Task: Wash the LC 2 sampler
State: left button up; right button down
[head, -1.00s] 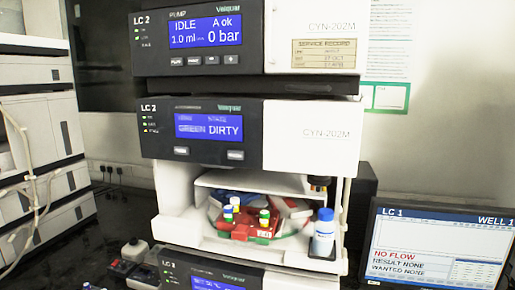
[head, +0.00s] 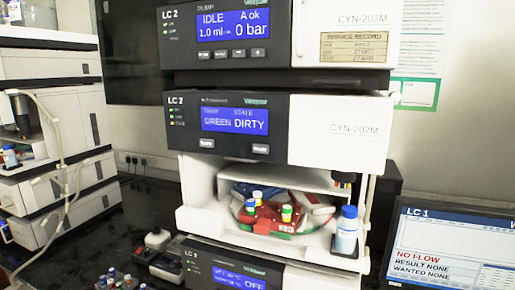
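The LC 2 sampler (head: 333,133) is the middle module of the stack. Its blue screen (head: 234,121) shows DIRTY and a word that looks like GREEN. Neither of my grippers is in view.
The LC 2 pump (head: 340,38) above reads IDLE, A ok, 0 bar. An LC 1 monitor (head: 450,248) at right reads NO FLOW. Another stack (head: 45,65) stands left. Small switch boxes (head: 157,240) and several vials (head: 115,278) lie on the dark bench.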

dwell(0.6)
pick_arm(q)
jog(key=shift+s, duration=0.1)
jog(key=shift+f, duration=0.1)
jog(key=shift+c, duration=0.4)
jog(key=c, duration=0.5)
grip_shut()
